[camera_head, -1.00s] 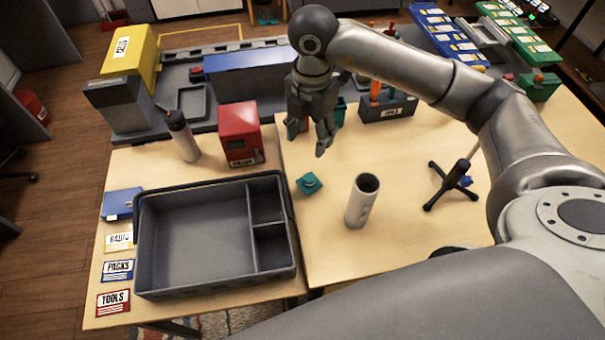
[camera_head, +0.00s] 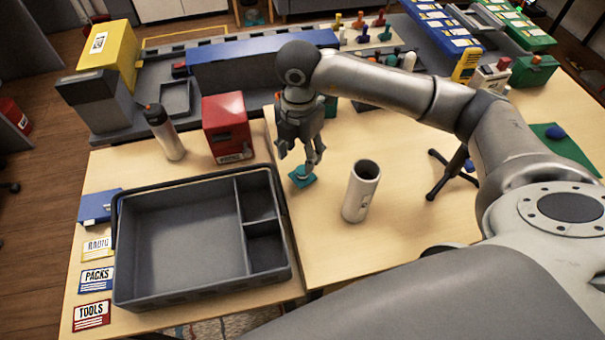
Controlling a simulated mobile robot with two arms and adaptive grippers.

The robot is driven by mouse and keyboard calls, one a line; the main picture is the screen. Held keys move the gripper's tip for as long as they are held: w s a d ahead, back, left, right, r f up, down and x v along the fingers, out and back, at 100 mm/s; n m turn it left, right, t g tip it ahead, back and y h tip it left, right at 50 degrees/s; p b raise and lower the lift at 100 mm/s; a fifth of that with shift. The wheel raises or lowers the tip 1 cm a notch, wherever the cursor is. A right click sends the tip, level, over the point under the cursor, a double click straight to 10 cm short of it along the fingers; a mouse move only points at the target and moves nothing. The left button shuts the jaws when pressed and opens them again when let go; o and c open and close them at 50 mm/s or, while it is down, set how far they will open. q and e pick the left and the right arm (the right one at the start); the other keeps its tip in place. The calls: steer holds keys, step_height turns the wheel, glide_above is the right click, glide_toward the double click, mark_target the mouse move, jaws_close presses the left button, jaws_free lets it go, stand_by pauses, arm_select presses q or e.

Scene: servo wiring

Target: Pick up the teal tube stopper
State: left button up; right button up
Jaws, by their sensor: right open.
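The teal tube stopper (camera_head: 302,178) lies on the wooden table, between the grey tray and the white tube. My right gripper (camera_head: 297,166) points down just above and around the stopper's top, with its fingers apart. One finger hangs to the left and one covers part of the stopper's right side. I cannot tell whether the fingers touch it. The white tube (camera_head: 360,192) stands upright and open at the top, to the right of the stopper. My left gripper does not show.
A grey divided tray (camera_head: 180,235) stands close to the left of the stopper. A red box (camera_head: 226,125) and a dark-capped bottle (camera_head: 165,133) stand behind it. A black tripod stand (camera_head: 450,172) is at the right. Table in front of the tube is clear.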

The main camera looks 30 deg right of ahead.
mark_target(302, 170)
steer(key=shift+f, duration=0.8)
steer(key=f, duration=0.1)
steer(key=f+p, duration=0.2)
steer(key=f, duration=0.1)
steer(key=shift+w+d+f, duration=0.1)
steer(key=shift+w+d, duration=0.05)
steer(key=shift+d, duration=0.2)
steer(key=shift+f, duration=0.55)
steer(key=c, duration=0.9)
